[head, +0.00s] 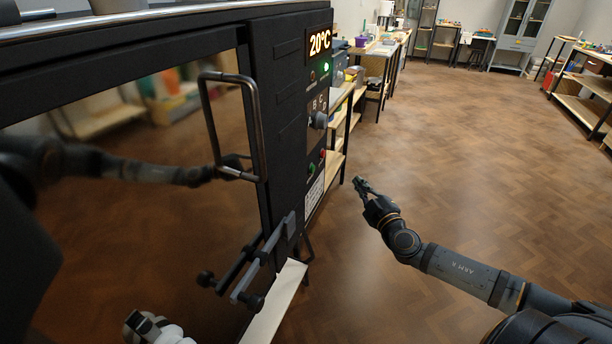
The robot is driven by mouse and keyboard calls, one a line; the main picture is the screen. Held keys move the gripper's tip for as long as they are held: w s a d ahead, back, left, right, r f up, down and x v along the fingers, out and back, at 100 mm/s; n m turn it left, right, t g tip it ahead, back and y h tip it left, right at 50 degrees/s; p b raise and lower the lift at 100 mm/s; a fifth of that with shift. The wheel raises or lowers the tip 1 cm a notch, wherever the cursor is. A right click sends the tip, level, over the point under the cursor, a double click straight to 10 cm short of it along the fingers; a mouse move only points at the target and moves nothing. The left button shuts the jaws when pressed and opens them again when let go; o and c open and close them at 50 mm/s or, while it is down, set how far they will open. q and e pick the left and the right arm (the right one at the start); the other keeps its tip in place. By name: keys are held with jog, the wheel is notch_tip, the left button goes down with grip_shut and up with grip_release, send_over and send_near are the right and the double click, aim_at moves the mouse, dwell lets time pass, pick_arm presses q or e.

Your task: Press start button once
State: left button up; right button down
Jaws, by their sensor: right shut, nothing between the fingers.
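The kiln's control panel (317,110) is on the narrow dark front strip. It has a lit display (320,42) reading 20°C, a lit green lamp (326,67) and a knob (318,120). Low on the panel are a red button (323,154) and a green button (311,169). Their labels are too small to read, so I cannot confirm which is start. My right gripper (360,184) is shut and empty, to the right of the buttons and apart from the panel. My left gripper is not clearly seen.
A bar handle (254,130) stands out from the shiny door, which mirrors an arm and shelves. A grey latch bracket (262,256) sticks out below the panel. Shelving (345,110) stands behind the kiln. The wooden floor (470,150) to the right is clear.

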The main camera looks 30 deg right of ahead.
aim_at(312, 169)
jog(key=shift+a+r+t+y, duration=0.3)
jog(key=shift+a+r+y, duration=0.2)
jog(key=shift+a+r, duration=0.4)
jog(key=shift+f, duration=0.2)
jog(key=w+a+b, duration=0.1)
jog(key=w+a, duration=0.5)
jog(key=shift+w+b, duration=0.3)
jog(key=shift+w, duration=0.1)
jog(key=shift+d, duration=0.1)
jog(key=shift+r, duration=0.1)
dwell(0.6)
